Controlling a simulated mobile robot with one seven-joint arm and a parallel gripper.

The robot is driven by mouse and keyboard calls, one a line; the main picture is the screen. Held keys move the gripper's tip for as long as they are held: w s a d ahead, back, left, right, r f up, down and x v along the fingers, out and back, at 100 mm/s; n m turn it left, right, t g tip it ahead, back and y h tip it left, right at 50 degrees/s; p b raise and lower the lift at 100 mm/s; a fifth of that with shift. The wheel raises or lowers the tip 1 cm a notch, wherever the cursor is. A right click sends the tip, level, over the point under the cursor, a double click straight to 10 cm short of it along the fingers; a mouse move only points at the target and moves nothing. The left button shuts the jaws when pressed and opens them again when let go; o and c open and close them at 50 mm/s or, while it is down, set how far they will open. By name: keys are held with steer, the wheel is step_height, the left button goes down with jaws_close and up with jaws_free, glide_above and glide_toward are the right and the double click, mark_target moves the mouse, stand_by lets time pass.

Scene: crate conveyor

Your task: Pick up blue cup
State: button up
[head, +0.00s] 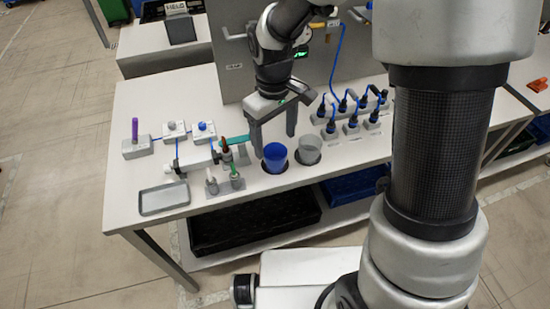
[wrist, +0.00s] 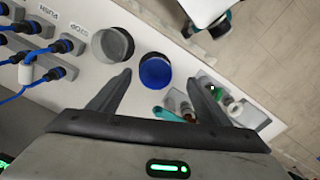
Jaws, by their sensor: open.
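The blue cup (head: 275,157) stands upright in a dark round holder near the front edge of the white table. It also shows in the wrist view (wrist: 155,70), just beyond my fingers and a little right of the left finger's tip. My gripper (head: 274,146) is open and empty, pointing down behind the blue cup in the head view. In the wrist view its two fingers (wrist: 163,78) are spread wide. I see no contact between the fingers and the cup. A grey cup (head: 309,149) stands in a similar dark holder to the right of the blue one.
Blue-plugged sockets (head: 351,124) with cables lie to the right on the table. Small connector fixtures (head: 225,181) stand close left of the blue cup. A shallow grey tray (head: 164,198) sits at the front left. Dark and blue crates (head: 352,186) lie on the shelf below.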

mark_target(277, 158)
step_height(277, 158, down, 4)
steer(key=shift+r, duration=0.1)
steer(key=shift+w+d+f, duration=0.1)
steer(key=shift+w+f, duration=0.05)
steer(key=shift+f, duration=0.75)
steer(key=shift+w+d+f, duration=0.1)
steer(key=shift+w+f, duration=0.05)
steer(key=shift+f, duration=0.8)
steer(key=shift+w+d+f, duration=0.1)
steer(key=shift+w+f, duration=0.05)
steer(key=shift+f, duration=0.75)
steer(key=c, duration=1.1)
